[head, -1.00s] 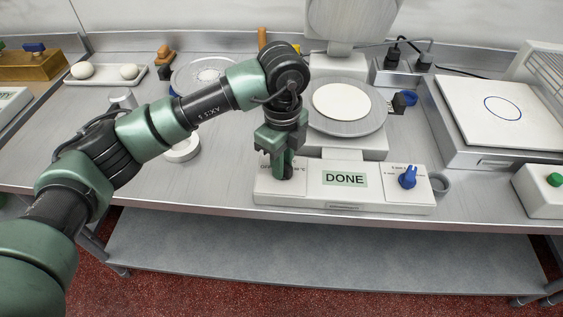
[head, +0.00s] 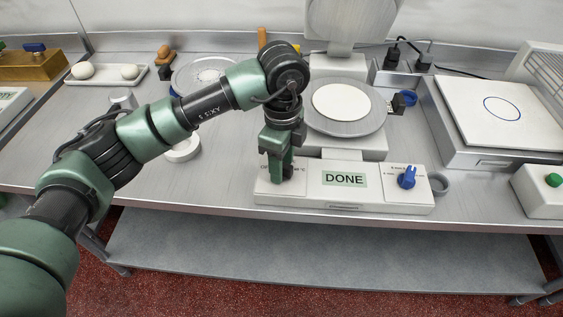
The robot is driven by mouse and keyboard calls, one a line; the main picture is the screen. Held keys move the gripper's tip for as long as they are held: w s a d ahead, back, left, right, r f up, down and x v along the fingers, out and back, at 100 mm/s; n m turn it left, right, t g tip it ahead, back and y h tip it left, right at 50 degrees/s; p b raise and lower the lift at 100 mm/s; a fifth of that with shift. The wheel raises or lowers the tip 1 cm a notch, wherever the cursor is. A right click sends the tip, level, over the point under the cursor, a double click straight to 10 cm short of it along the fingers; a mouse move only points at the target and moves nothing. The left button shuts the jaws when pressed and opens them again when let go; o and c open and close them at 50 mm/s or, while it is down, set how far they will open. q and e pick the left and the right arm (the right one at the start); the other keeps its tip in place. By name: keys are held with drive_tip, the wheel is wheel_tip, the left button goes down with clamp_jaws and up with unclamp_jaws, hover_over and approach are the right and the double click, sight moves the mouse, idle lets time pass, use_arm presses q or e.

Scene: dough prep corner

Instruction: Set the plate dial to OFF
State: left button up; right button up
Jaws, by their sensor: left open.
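The press's white control panel (head: 344,205) runs along its front, with a green display (head: 344,179) reading DONE. My left gripper (head: 277,180) is open and points down over the left end of the panel, in front of a printed dial label. The plate dial itself does not show; the gripper covers the middle of that label. Part of the label, with a "°C" marking, shows beside the fingers. Whether the fingers touch a dial cannot be seen. A blue knob (head: 407,178) sits at the panel's right end. My right gripper is not in view.
The press is open, with a pale dough disc (head: 342,101) on its round lower plate (head: 372,125). A grey ring (head: 439,185) lies right of the panel. A white box with a green button (head: 541,190) stands further right. A white ring (head: 183,150) lies to the left.

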use_arm(q)
wheel_tip(320, 180, up, 6)
drive_tip(key=p, duration=0.3)
drive_tip(key=shift+f, duration=0.15)
drive_tip(key=shift+s, duration=0.1)
idle(0.3)
